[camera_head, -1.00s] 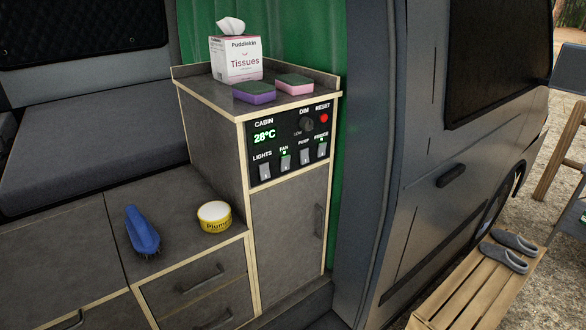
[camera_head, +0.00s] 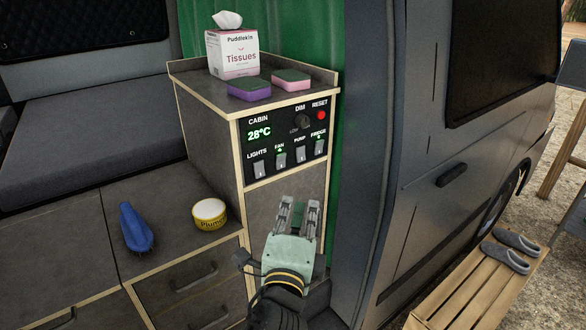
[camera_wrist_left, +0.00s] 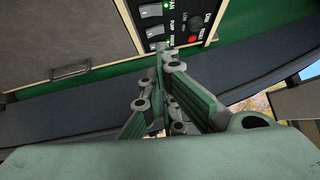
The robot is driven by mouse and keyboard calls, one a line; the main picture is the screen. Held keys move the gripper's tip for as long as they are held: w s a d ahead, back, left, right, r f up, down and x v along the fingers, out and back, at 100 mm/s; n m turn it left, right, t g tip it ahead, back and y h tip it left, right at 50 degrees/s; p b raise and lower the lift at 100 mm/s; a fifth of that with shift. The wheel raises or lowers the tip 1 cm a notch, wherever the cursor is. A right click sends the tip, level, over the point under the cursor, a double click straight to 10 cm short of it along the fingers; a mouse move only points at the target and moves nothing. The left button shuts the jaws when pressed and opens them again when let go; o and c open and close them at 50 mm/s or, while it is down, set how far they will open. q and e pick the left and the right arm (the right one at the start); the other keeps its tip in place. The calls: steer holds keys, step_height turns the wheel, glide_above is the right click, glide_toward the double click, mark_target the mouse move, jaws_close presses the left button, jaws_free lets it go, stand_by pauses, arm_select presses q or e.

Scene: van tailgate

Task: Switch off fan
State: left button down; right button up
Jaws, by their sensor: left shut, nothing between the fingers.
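The control panel (camera_head: 285,141) on the front of the cabinet has a row of rocker switches. The fan switch (camera_head: 280,159) is second from the left, under the label FAN with a small green light lit. In the left wrist view the fan switch (camera_wrist_left: 151,11) shows at the top edge. My left gripper (camera_head: 299,207) is below the panel, in front of the cabinet door, apart from the switches. It is shut and empty; its fingers (camera_wrist_left: 161,62) point up toward the panel in the wrist view. My right gripper is not in view.
Beside the fan switch are the lights switch (camera_head: 259,169), pump switch (camera_head: 300,152) and fridge switch (camera_head: 318,146). A dim knob (camera_head: 303,121) and red reset button (camera_head: 321,115) sit above. Tissues (camera_head: 232,54) and two sponges (camera_head: 250,90) stand on the cabinet top.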

mark_target(281, 161)
arm_select(q)
steer(key=shift+w, duration=0.15)
steer(key=w+r+p, duration=0.1)
steer(key=w+p, duration=0.3)
steer(key=w, duration=0.9)
steer(key=shift+a, duration=0.45)
steer(key=shift+d+r, duration=0.1)
steer(key=shift+w+a+r+p, duration=0.2)
steer(key=shift+a+r+p, duration=0.05)
steer(key=shift+r+p, duration=0.1)
